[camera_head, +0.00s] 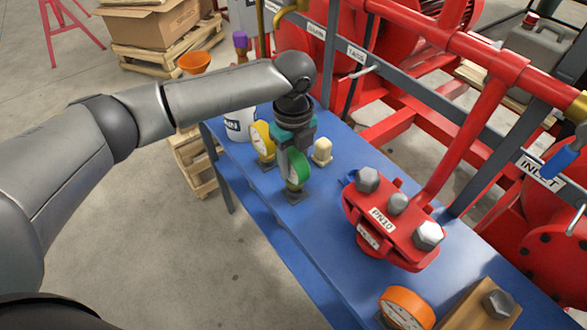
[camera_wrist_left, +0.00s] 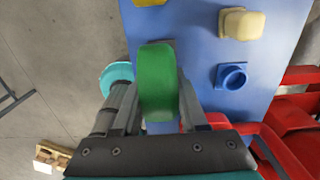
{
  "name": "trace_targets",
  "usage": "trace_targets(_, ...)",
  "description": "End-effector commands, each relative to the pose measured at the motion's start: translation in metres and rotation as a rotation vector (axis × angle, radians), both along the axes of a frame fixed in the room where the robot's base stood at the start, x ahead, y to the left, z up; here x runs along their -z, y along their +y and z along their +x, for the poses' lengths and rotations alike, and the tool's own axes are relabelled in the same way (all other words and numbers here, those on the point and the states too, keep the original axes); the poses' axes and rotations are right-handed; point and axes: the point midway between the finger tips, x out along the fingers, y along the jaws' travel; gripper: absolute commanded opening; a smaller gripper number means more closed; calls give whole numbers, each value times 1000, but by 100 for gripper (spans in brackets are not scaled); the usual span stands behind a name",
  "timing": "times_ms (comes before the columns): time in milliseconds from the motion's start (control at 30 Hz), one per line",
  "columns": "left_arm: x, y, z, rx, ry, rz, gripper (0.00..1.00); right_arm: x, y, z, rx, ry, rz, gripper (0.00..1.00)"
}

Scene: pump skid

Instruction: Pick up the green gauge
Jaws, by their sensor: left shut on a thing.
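The green gauge (camera_head: 300,166) has a round green casing and is upright over a dark square foot on the blue table (camera_head: 325,235). My left gripper (camera_head: 290,160) reaches down from above and is shut on it. In the left wrist view the green gauge (camera_wrist_left: 157,75) sits between the two fingers of my left gripper (camera_wrist_left: 160,98). I cannot tell whether the gauge is clear of its foot. My right gripper is not in view.
A yellow gauge (camera_head: 261,138) stands close behind-left. A cream block (camera_head: 322,151) is just right of the gripper. A red PN10 flange (camera_head: 385,228) with bolts and an orange gauge (camera_head: 405,308) are nearer. A white bucket (camera_head: 238,124) stands behind; red pipework is at right.

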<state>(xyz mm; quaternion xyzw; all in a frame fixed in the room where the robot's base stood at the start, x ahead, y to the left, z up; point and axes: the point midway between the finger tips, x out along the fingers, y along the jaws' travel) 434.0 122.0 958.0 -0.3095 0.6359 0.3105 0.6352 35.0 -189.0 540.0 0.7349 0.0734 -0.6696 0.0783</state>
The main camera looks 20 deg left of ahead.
Motion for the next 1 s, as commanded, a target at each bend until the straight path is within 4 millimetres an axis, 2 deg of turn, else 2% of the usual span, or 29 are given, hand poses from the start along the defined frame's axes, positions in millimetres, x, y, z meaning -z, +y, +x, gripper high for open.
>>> trace_targets(33,-15,0,2,1,-7,-2,0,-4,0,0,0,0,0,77)
trace_targets(300,-93,0,2,1,-8,-3,0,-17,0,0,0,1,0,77)
trace_targets(500,-143,-1,1,0,-6,-2,0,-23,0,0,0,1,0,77)
trace_targets(700,-172,0,1,0,-4,-2,0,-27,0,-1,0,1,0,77)
trace_targets(1000,-180,0,1,-1,-2,-2,0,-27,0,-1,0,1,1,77)
